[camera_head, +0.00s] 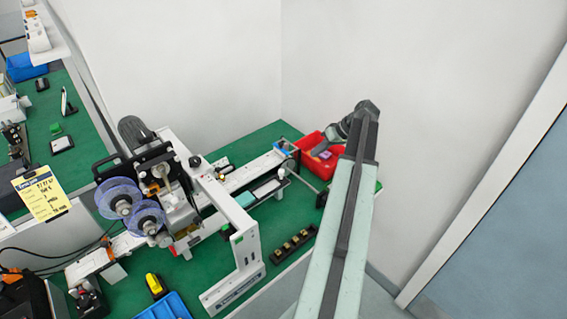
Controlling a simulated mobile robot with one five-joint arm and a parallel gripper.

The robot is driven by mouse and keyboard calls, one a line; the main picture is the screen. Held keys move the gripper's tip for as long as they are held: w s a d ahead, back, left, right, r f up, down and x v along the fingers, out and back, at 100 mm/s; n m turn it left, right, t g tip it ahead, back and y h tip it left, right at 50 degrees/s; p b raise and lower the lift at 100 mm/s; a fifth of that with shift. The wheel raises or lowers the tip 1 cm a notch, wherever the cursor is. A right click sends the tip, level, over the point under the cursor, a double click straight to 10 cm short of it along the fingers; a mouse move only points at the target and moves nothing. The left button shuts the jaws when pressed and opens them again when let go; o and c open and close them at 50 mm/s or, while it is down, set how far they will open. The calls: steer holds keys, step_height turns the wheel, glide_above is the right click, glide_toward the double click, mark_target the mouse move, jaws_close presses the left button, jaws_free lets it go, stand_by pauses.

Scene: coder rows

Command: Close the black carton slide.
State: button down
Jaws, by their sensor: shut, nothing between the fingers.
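My arm reaches up from the bottom, bends at its top and ends in my gripper (318,152), which is small in the picture and shut with nothing in it. It is over or in front of a red bin (309,166) at the far end of the green table. The coder machine (165,190), with two blue-purple reels, stands left of my arm, with a pale conveyor rail running toward the bin. I cannot tell for sure which part is the black carton slide or whether it is open; my arm hides some of the table near the bin.
A black block with brass-coloured parts (293,246) lies on the green table (222,272) near its front edge. A blue tray (166,307) and a yellow-and-black item (156,286) are at bottom left. White walls close in behind the bin and at right.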

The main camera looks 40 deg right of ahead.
steer(key=b+x, duration=0.8)
steer(key=x, duration=0.2)
steer(key=shift+d+f, duration=0.1)
steer(key=shift+f, duration=0.15)
steer(key=shift+w+a+r, duration=0.1)
steer(key=shift+w+a, duration=0.15)
steer(key=shift+a, duration=0.4)
steer(key=shift+w+a+r, duration=0.1)
steer(key=shift+w+a, duration=0.1)
steer(key=shift+a, duration=0.45)
steer(key=shift+w+a+r, duration=0.1)
steer(key=shift+w+a, duration=0.15)
steer(key=shift+a, duration=0.4)
